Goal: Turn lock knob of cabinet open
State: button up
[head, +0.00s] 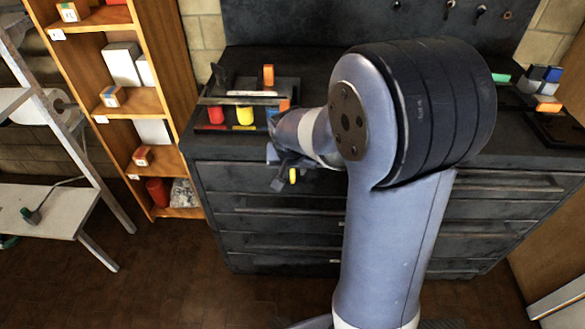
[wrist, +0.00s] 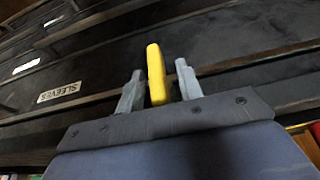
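The dark cabinet (head: 270,215) has several drawers and stands across the middle of the head view. Its yellow lock knob (head: 293,176) shows on the upper front, just right of my gripper (head: 284,174). In the wrist view the knob (wrist: 156,76) is a narrow upright yellow bar, tilted slightly. The two grey fingers of my gripper (wrist: 159,76) stand open on either side of it, with a gap at each side, wider at the right. I cannot tell how deep the knob sits between them.
A holder (head: 222,116) with red and yellow items stands on the cabinet top at the left. A wooden shelf (head: 150,103) stands left of the cabinet. A drawer label reading SLEEVES (wrist: 59,92) shows in the wrist view. My arm hides much of the cabinet's middle.

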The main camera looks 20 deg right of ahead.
jog(key=shift+c, duration=0.4)
grip_shut()
jog(key=shift+f, duration=0.1)
jog(key=shift+w+a+f+n+g+h+b, duration=0.15)
jog(key=shift+n+g+h+b, duration=0.15)
jog(key=shift+h+b, duration=0.75)
jog(key=h+b, duration=0.2)
jog(key=h, duration=0.1)
jog(key=shift+n+g, duration=0.3)
jog(key=shift+g, duration=0.1)
jog(key=h+b, duration=0.1)
jog(key=h, duration=0.2)
jog(key=n+g+h+b, duration=0.1)
jog(key=h, duration=0.2)
jog(key=shift+a+n, duration=0.15)
jog(key=shift+n, duration=0.15)
jog(key=h+b, duration=0.1)
jog(key=h, duration=0.1)
jog(key=n+h, duration=0.1)
jog(key=h, duration=0.2)
jog(key=shift+f+n+g+b, duration=0.1)
jog(key=shift+n+g+b, duration=0.2)
jog(key=shift+b, duration=0.05)
jog(key=shift+h, duration=0.35)
